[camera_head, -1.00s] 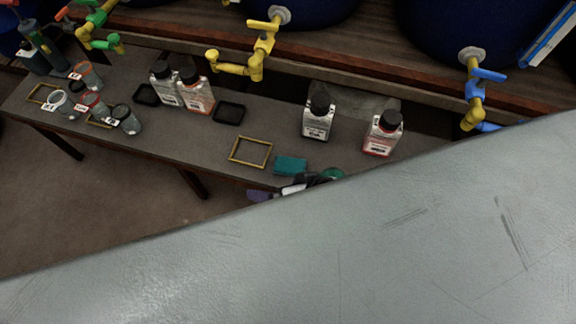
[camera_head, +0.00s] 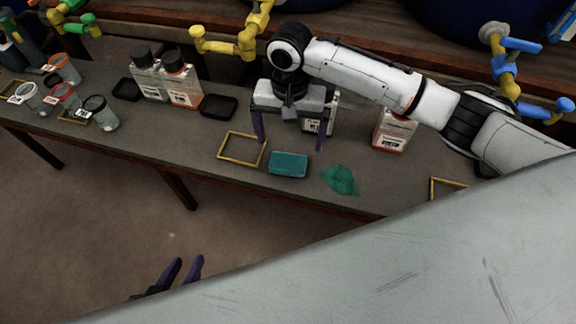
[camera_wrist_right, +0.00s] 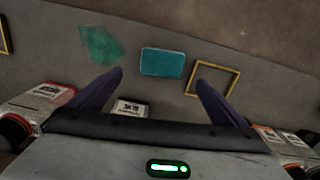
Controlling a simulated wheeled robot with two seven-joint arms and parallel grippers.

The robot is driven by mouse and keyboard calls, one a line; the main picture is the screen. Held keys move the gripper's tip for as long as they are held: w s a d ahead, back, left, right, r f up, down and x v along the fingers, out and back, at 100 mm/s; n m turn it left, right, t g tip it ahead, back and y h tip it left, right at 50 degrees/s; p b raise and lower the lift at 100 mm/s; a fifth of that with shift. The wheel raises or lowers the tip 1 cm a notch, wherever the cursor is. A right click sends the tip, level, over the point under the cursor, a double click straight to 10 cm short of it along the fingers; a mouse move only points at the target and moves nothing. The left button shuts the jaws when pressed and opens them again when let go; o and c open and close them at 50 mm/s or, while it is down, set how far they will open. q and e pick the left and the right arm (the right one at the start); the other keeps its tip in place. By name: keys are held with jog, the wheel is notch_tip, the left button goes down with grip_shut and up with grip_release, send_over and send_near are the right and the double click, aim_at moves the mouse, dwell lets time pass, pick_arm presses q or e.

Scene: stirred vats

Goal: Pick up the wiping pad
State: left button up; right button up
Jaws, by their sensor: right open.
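The wiping pad, a flat teal block (camera_head: 289,164), lies on the grey bench near its front edge; it also shows in the right wrist view (camera_wrist_right: 161,62). My right gripper (camera_head: 290,143) is above the bench just behind the pad, fingers pointing down, open and empty. In the right wrist view the pad lies beyond and roughly between its fingertips (camera_wrist_right: 161,78), not touching them. My left gripper (camera_head: 186,261) is low in front of the bench, its two purple fingers apart with nothing visible between them; the rest is mostly hidden.
A green stain (camera_head: 341,180) is right of the pad, and a yellow frame (camera_head: 242,149) is left of it. Labelled bottles (camera_head: 393,131) stand behind, one partly hidden by my right gripper. Cups (camera_head: 100,113) stand at left. Yellow and blue taps overhang the back.

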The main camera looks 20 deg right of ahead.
aim_at(288, 161)
jog(key=f+b, duration=0.1)
jog(key=f, duration=0.1)
jog(key=f+b, duration=0.1)
jog(key=f, duration=0.2)
jog(key=f+b, duration=0.1)
jog(key=f, duration=0.2)
jog(key=shift+s+a+f, duration=0.1)
jog(key=shift+a+f, duration=0.1)
jog(key=shift+a, duration=0.05)
jog(key=c, duration=1.1)
